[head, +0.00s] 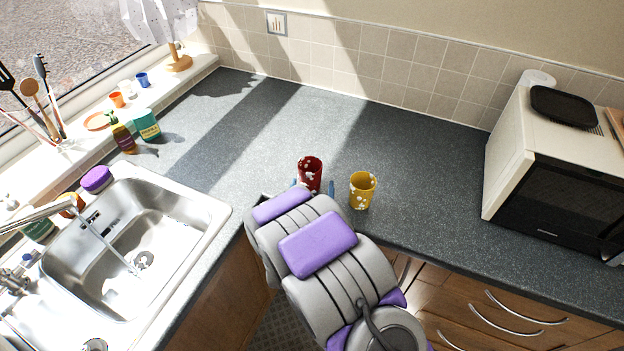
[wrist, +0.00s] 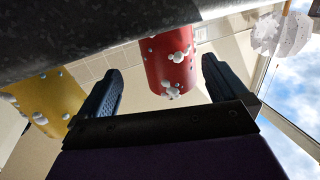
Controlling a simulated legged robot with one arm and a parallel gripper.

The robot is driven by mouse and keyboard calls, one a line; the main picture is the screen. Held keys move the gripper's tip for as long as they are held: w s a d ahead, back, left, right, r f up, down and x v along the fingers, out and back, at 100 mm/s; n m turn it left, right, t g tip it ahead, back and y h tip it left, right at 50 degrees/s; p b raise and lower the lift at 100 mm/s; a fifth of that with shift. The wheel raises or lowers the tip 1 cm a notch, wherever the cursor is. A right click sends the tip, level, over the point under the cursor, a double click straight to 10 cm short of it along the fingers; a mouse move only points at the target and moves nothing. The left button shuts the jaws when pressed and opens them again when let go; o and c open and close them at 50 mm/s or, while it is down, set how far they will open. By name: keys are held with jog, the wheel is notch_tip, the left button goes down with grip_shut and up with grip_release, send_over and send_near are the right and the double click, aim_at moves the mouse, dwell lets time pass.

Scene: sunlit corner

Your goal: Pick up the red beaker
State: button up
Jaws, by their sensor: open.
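The red beaker (head: 310,173) with white spots stands on the dark worktop (head: 400,150), just past my gripper (head: 313,188) in the head view. In the wrist view the red beaker (wrist: 172,70) shows between the two dark fingers of my gripper (wrist: 160,85), with space on both sides. The gripper is open and holds nothing. A yellow beaker (head: 362,190) with white spots stands to the right of the red one. In the wrist view the yellow beaker (wrist: 48,103) is at the left, outside the fingers. My arm hides the worktop's front edge below the red beaker.
A steel sink (head: 140,235) lies at the left. A microwave (head: 560,170) stands at the right. Bottles (head: 148,126) and small cups (head: 117,99) stand near the window sill. The worktop behind the beakers is clear. Drawers (head: 500,310) are below its front edge.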

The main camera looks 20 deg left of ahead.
aim_at(310, 167)
jog(key=shift+w+a, duration=0.25)
jog(key=shift+a, duration=0.05)
jog(key=w+a, duration=0.1)
jog(key=w, duration=0.1)
jog(key=w+a+b, duration=0.1)
jog(key=w, duration=0.1)
jog(key=shift+a+f, duration=0.1)
jog(key=shift+f, duration=0.1)
jog(key=shift+w+b, duration=0.3)
jog(key=shift+d+r, duration=0.25)
jog(key=shift+d, duration=0.1)
jog(key=shift+a+f, duration=0.15)
jog(key=shift+a, duration=0.25)
jog(key=c, duration=0.7)
jog(key=shift+d, duration=0.25)
jog(key=c, duration=0.3)
